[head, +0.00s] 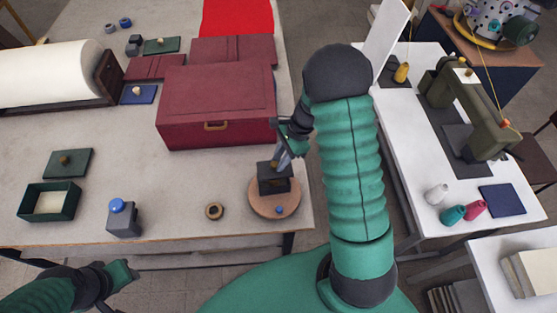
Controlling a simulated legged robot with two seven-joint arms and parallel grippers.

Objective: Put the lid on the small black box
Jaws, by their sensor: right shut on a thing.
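The small black box (274,186) sits on a round wooden board (262,206) near the table's front right. My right gripper (278,163) is directly above the box, pointing down, with its fingers shut on a small brass-coloured knob. The knob seems to belong to a dark lid at the top of the box. The lid's edge blends into the box, so I cannot tell whether it is seated or slightly above. My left gripper (122,274) is low at the bottom left, away from the box; its fingers are too small to read.
A large maroon case (215,105) stands behind the board. A blue-topped dark block (122,219), a wooden ring (214,211) and an open green box (48,202) lie left. A green lid (68,163) lies behind that box. A blue knob (280,209) sits on the board.

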